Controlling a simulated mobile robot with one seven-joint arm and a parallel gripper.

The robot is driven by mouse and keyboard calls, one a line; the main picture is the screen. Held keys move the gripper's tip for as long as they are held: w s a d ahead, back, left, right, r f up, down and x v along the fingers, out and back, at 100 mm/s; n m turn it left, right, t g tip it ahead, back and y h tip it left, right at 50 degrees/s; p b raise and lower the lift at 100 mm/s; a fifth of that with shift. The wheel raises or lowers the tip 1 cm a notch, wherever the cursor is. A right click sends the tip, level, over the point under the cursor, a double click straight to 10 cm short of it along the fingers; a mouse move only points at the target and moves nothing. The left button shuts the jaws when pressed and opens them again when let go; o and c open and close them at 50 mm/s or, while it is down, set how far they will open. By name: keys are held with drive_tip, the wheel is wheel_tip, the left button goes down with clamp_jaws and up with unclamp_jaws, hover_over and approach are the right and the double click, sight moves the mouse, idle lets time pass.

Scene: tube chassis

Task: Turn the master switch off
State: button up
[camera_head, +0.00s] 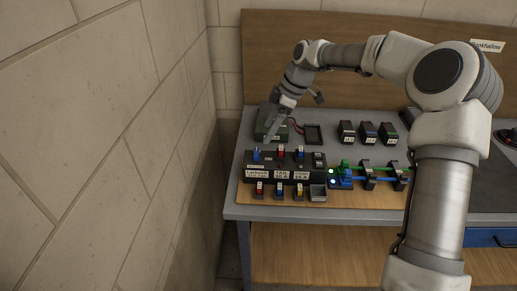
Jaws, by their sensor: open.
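A black switch panel (262,173) with white labels sits near the table's front left. The labels are too small to tell which is the master switch. My gripper (294,118) is open and empty, above and behind the panel. One finger points down over the panel's back left, apart from the blue part as far as I can tell. The other finger is to the right.
A dark green box (266,121) stands behind the panel, partly hidden by my gripper. A black tray (313,134) and several small black blocks (347,132) are behind. Small coloured parts (279,190) line the front. Green and blue lines (382,180) run right. A stone wall (110,130) is close at left.

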sight(256, 152)
drive_tip(key=x, duration=0.8)
drive_tip(key=shift+a+f, duration=0.15)
drive_tip(key=shift+f, duration=0.2)
clamp_jaws()
